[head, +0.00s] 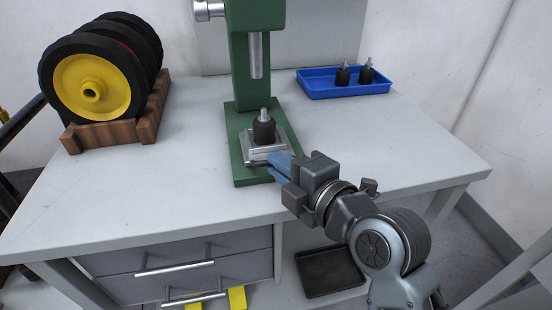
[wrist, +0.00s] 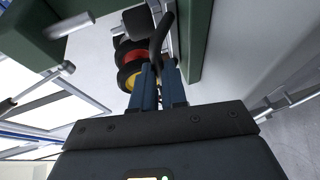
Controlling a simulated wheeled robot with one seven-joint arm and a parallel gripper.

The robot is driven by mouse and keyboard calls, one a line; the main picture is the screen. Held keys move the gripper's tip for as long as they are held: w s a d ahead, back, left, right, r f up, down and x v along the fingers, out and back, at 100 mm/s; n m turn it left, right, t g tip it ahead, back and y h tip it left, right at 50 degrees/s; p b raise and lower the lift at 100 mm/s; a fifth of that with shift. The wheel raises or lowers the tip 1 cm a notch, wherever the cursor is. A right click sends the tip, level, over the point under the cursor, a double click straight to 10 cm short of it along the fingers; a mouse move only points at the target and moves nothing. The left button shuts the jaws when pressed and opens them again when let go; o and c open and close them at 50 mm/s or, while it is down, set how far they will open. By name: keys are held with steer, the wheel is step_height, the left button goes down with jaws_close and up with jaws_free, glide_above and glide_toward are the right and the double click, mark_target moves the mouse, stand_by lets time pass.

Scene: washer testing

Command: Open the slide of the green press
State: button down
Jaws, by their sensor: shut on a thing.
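The green press (head: 250,120) stands on the table, with its ram above its base. At the front of the base is the metal slide (head: 257,153), with a black cylindrical part (head: 264,130) with a metal tip standing upright on it. My gripper (head: 277,163) reaches in from the right and is at the slide's front edge, its blue fingers shut on the slide's handle, which is mostly hidden by the fingers in the head view. In the wrist view the fingers (wrist: 158,88) close around a dark, curved handle (wrist: 161,42).
Yellow-hubbed wheels (head: 92,85) sit in a wooden rack (head: 110,135) at the left. A blue tray (head: 345,92) with two black parts is at the back right. The white tabletop (head: 390,140) right of the press is clear. Drawers (head: 180,262) are below.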

steer(key=s, duration=0.1)
steer(key=s+d, duration=0.1)
steer(key=s, duration=0.1)
steer(key=shift+s, duration=0.1)
steer(key=c, duration=1.2)
jaws_free()
steer(key=shift+a, duration=0.1)
steer(key=shift+o, duration=0.2)
steer(key=b+v, duration=0.1)
steer(key=v, duration=0.6)
steer(key=shift+s+d, duration=0.25)
steer(key=shift+d, duration=0.05)
